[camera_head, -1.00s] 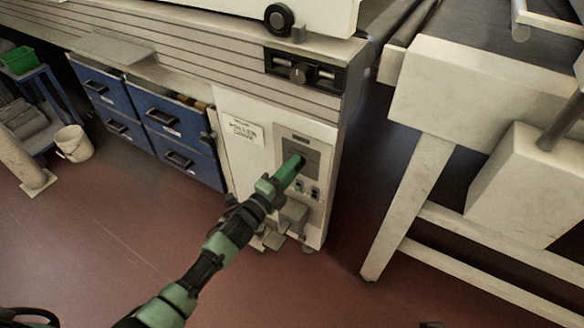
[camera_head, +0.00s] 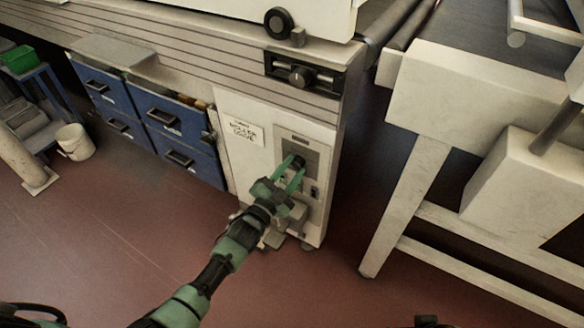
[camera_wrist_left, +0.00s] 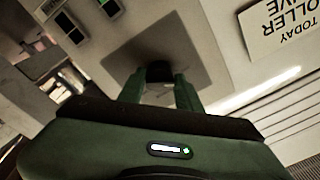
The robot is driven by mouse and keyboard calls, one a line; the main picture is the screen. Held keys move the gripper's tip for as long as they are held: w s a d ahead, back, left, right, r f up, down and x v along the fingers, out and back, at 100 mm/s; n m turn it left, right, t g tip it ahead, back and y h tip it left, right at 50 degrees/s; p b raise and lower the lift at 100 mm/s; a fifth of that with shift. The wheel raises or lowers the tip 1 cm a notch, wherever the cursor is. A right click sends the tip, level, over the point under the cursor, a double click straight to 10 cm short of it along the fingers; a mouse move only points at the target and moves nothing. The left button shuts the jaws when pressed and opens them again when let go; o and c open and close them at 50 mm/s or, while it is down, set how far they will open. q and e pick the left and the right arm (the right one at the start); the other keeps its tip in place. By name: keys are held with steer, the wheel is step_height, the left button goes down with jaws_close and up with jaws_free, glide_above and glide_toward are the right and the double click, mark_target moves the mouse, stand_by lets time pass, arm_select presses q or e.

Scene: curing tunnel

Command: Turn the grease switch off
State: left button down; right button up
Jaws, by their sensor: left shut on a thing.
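The switch is a small dark knob (camera_head: 298,161) on a grey plate on the white end panel (camera_head: 258,165) of the machine. It also shows in the left wrist view (camera_wrist_left: 158,71), in front of a darker grey square. My left gripper (camera_head: 294,168) reaches it from below with green fingers. In the left wrist view its fingertips (camera_wrist_left: 158,84) are on either side of the knob, shut on it. Most of the knob is hidden by the fingers. I cannot read any marking on the plate. My right gripper is not in view.
Small switches (camera_head: 312,192) sit on the panel below the knob. Blue drawers (camera_head: 185,130) stand left. A white conveyor leg (camera_head: 405,200) stands right, with red floor between.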

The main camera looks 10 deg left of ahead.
arm_select(q)
steer(key=shift+s+f+n, duration=0.1)
steer(key=shift+f+n, duration=0.1)
steer(key=shift+n, duration=0.7)
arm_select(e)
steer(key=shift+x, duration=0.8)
arm_select(q)
steer(key=shift+d, duration=0.1)
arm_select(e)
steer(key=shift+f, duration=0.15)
arm_select(q)
steer(key=c, duration=1.2)
jaws_free()
steer(key=shift+o, duration=1)
steer(key=shift+r, duration=0.1)
steer(key=shift+s, duration=0.15)
steer(key=p+v, duration=0.1)
steer(key=v, duration=0.6)
steer(key=shift+s+p, duration=0.2)
steer(key=shift+p, duration=0.2)
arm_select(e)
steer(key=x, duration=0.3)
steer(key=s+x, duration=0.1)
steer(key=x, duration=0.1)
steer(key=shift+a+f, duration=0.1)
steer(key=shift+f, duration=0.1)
